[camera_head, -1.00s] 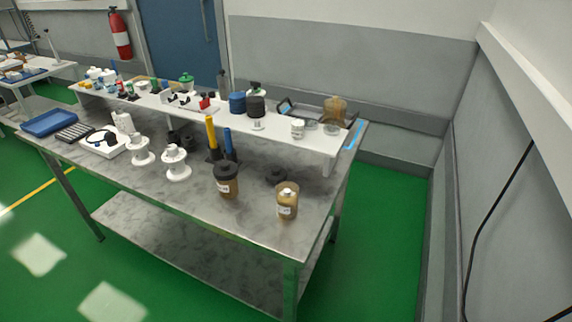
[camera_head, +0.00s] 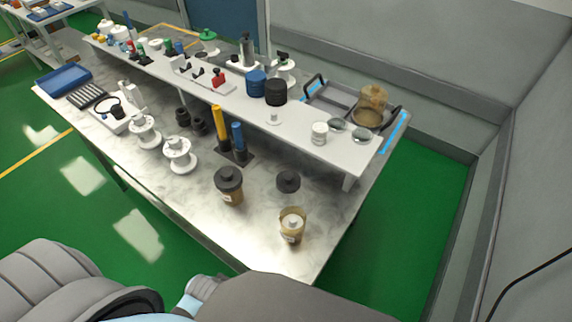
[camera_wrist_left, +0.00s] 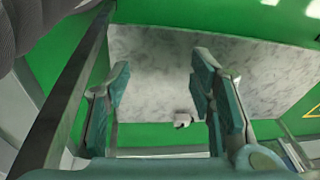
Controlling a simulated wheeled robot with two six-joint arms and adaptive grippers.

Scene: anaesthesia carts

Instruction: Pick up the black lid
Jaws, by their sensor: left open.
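In the head view a black lid (camera_head: 288,182) lies on the metal table (camera_head: 185,205), just behind an open amber jar (camera_head: 292,226) with a white piece inside. A second dark lid (camera_head: 229,176) sits on a brown jar (camera_head: 228,197) to the left. My left gripper (camera_wrist_left: 160,82) is open and empty in the left wrist view, its fingers apart over a grey marbled surface, with a small white object (camera_wrist_left: 183,119) between and beyond them. The black lid cannot be made out in that view. My right gripper is not in view.
Yellow and blue upright pieces (camera_head: 221,128) stand left of the lid. The table's front left is bare.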

